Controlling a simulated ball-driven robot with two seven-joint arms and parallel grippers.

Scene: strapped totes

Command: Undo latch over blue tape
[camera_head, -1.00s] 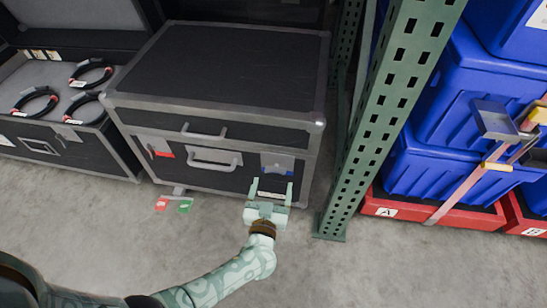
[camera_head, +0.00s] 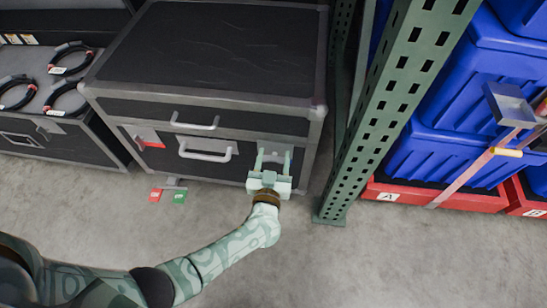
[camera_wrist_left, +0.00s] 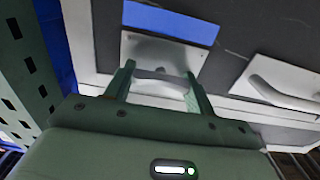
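The black case (camera_head: 215,50) stands closed on the floor with metal edges. Its right front latch (camera_head: 273,148) is a grey plate; the wrist view shows the latch plate (camera_wrist_left: 165,50) beside the blue tape (camera_wrist_left: 172,20), with a curved lever (camera_wrist_left: 160,76). My left gripper (camera_head: 273,156) reaches the case front at this latch. In the left wrist view my left gripper (camera_wrist_left: 160,72) has its fingers apart, one on each side of the lever; contact cannot be told. In the head view my gripper mostly hides the tape. My right gripper is out of view.
Left on the case front are a handle (camera_head: 205,155) and a latch with red tape (camera_head: 146,138). Red (camera_head: 155,194) and green (camera_head: 179,197) tags lie below. A green rack post (camera_head: 365,130) stands close right, before blue totes (camera_head: 435,150). An open case (camera_head: 65,145) stands left.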

